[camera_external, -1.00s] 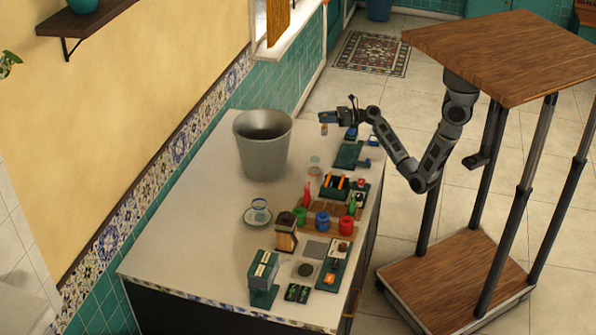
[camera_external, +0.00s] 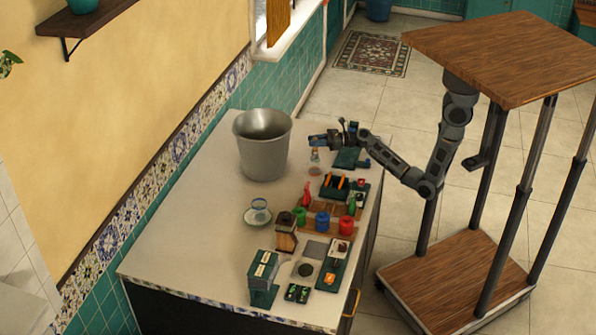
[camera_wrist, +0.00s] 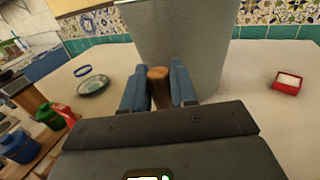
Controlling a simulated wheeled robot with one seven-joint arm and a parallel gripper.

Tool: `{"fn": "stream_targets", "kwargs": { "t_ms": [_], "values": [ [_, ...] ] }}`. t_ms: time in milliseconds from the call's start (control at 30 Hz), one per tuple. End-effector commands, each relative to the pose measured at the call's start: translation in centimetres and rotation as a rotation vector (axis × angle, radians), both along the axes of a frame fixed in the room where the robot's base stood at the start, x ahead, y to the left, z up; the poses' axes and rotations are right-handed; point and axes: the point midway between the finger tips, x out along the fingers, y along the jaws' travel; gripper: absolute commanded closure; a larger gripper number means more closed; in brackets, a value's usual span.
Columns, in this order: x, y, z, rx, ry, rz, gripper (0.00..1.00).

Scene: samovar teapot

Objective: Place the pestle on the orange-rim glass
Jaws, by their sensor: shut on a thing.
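My gripper (camera_external: 318,141) is shut on the pestle. The pestle's brown wooden end shows between the blue fingers (camera_wrist: 158,88) in the wrist view. In the outside view the pestle (camera_external: 315,155) hangs small below the fingers. The orange-rim glass (camera_external: 315,170) stands on the counter just below the pestle in that view. It is small there, and I cannot tell whether the pestle touches it. The orange-rim glass does not show in the wrist view.
A large grey metal bucket (camera_external: 263,157) stands left of my gripper, close ahead in the wrist view (camera_wrist: 190,45). A blue-rim glass on a saucer (camera_external: 257,218) stands nearer the camera. Red, blue and green containers crowd a wooden rack (camera_external: 328,232). A red box (camera_wrist: 287,85) sits right.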

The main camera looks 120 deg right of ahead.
Motion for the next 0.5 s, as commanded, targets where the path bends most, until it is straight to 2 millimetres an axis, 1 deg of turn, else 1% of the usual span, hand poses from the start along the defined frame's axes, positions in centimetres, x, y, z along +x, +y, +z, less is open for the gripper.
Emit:
{"fn": "stream_targets", "kwargs": {
  "t_ms": [200, 233, 500],
  "values": [
    [0.02, 0.0, -0.25, 0.0, 0.0, 0.001, 1.0],
    [0.02, 0.01, -0.3, 0.0, 0.0, 0.001, 0.72],
    [0.01, 0.01, -0.23, 0.0, 0.0, 0.001, 0.47]
  ]
}}
